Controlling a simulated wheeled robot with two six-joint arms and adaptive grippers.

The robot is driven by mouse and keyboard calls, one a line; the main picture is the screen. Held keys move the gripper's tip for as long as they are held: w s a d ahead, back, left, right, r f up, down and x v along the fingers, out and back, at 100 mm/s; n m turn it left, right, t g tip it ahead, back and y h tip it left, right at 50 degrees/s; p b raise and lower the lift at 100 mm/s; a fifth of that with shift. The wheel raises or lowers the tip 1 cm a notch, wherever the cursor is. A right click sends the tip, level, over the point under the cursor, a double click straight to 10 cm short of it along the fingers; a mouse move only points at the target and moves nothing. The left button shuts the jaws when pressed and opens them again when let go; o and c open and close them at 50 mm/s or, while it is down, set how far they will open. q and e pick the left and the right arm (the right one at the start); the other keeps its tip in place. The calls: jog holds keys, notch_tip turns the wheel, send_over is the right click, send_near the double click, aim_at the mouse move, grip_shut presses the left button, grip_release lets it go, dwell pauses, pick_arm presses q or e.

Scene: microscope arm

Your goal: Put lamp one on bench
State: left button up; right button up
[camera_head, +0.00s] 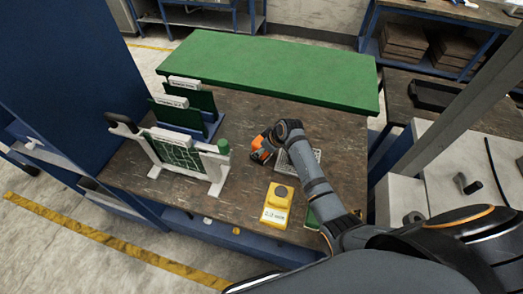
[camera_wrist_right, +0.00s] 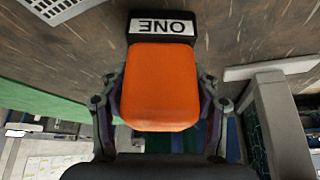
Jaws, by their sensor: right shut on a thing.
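Lamp one (camera_wrist_right: 163,85) is an orange block with a black end and a white label reading ONE, upside down in the right wrist view. My right gripper (camera_wrist_right: 160,105) is shut on its orange body, one finger on each side. In the head view the lamp (camera_head: 261,151) shows as a small orange patch below my right wrist, over the brown bench top (camera_head: 245,112). Whether it touches the top cannot be told. My left gripper is not in view.
A white frame with a green grid panel (camera_head: 178,155) and dark green labelled panels (camera_head: 186,100) stand left. A yellow box (camera_head: 277,205) sits near the front edge. A grey grid tray (camera_head: 303,160) lies beside my arm. A green-topped surface (camera_head: 265,65) stretches behind.

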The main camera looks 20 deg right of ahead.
jog(key=shift+s, duration=0.4)
jog(key=o, duration=1.4)
jog(key=shift+d, duration=0.1)
jog(key=shift+c, duration=0.2)
jog(key=shift+r, duration=0.1)
jog(key=shift+d+r, duration=0.1)
jog(key=shift+r, duration=0.15)
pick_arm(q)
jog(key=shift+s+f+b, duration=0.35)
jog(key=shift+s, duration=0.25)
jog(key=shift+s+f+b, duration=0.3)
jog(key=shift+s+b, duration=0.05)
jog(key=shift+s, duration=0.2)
pick_arm(e)
jog(key=v, duration=1.1)
jog(key=shift+s+r, duration=0.15)
jog(key=shift+r, duration=0.05)
